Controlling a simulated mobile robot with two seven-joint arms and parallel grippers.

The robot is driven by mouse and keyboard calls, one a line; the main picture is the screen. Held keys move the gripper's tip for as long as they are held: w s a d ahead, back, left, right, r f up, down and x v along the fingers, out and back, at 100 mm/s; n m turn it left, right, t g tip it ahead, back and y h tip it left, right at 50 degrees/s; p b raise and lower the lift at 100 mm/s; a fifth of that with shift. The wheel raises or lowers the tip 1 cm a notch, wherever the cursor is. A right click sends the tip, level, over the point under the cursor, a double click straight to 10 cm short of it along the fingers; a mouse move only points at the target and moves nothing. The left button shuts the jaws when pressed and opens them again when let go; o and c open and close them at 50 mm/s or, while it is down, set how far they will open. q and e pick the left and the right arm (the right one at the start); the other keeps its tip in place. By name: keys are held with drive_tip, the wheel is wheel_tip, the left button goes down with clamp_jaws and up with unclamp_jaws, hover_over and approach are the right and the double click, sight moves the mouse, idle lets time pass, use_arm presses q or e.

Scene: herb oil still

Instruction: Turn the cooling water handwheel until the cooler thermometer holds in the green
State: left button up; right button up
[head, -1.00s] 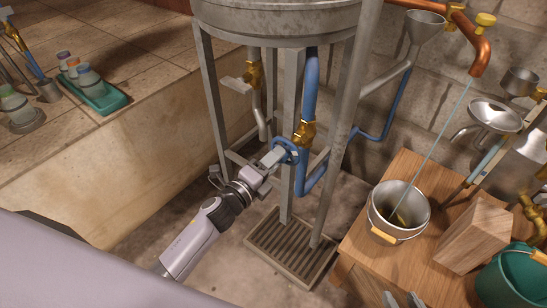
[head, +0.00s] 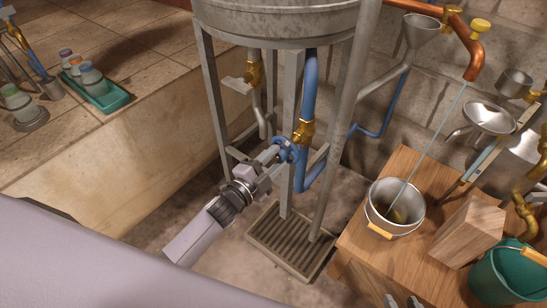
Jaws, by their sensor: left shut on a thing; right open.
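The blue handwheel (head: 289,146) sits beside a brass valve (head: 303,132) on the blue pipe (head: 310,90) under the round metal tank. My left gripper (head: 280,152) is shut on the handwheel, its fingers reaching the wheel's rim from the lower left. The gripper covers part of the wheel. Two grey fingertips of my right gripper (head: 403,301) show at the bottom edge, apart and empty, in front of the wooden table. I cannot make out a cooler thermometer or its green range.
A metal bucket (head: 371,214) stands on the wooden table (head: 370,246), and a thin stream from the copper pipe (head: 473,66) runs into it. A wooden block (head: 467,232) and a green bucket (head: 495,278) are to its right. Metal tank legs (head: 215,105) stand close around the handwheel.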

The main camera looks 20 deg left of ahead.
idle(0.5)
use_arm(q)
drive_tip(key=o, duration=1)
drive_tip(key=shift+o, duration=0.2)
drive_tip(key=p+v, duration=0.1)
drive_tip(key=v, duration=0.6)
drive_tip(key=shift+s, duration=0.1)
